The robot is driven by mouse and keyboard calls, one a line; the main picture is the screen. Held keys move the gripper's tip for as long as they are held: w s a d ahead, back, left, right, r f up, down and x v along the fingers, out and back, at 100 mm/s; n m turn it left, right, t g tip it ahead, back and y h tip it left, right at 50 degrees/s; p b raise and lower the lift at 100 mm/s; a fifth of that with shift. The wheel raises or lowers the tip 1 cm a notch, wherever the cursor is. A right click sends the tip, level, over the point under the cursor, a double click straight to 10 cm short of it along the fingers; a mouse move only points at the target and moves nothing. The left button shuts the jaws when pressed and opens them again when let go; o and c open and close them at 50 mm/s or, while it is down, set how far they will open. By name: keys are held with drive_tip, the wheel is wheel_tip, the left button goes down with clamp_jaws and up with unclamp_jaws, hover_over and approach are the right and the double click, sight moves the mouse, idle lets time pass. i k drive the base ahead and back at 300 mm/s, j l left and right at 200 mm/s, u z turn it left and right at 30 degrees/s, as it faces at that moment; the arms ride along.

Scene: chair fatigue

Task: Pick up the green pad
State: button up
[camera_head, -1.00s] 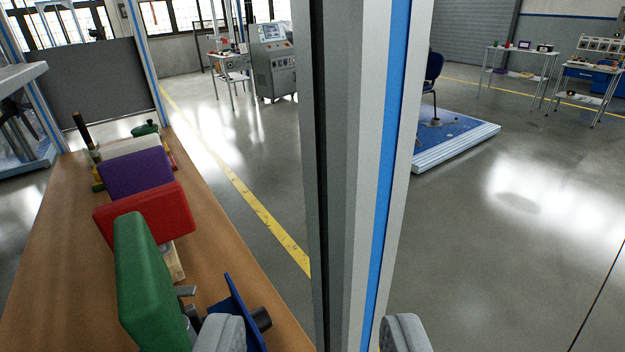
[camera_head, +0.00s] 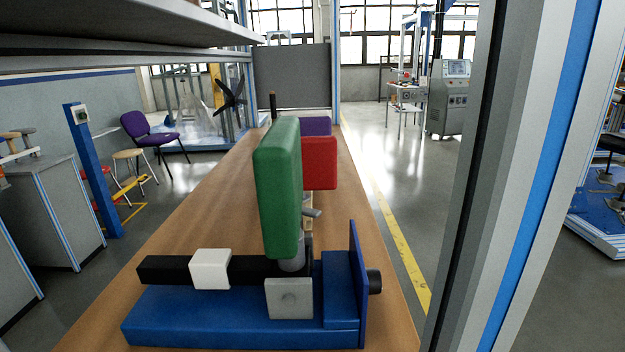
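The green pad (camera_head: 279,188) stands upright near the middle of the view, its narrow edge and one face showing. It sits on a short grey post above a blue fixture (camera_head: 230,322) on the wooden bench (camera_head: 205,222). The fixture has a black bar (camera_head: 160,268) with a white block (camera_head: 211,268) on it, a grey block (camera_head: 289,298) below the pad and an upright blue plate at its right end. My gripper is not in view, and nothing is seen touching the pad.
A red pad (camera_head: 320,163) and a purple pad (camera_head: 316,126) stand behind the green pad, partly hidden. A grey and blue post (camera_head: 520,170) rises close on the right. A shelf (camera_head: 120,25) overhangs the upper left. Bare bench lies left of the green pad.

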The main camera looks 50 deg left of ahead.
sight(279, 167)
drive_tip(key=k+j, duration=0.1)
drive_tip(key=k, duration=0.35)
drive_tip(key=k+j, duration=0.1)
drive_tip(key=k, duration=0.3)
drive_tip(key=j+u, duration=0.15)
drive_tip(key=j, duration=2.15)
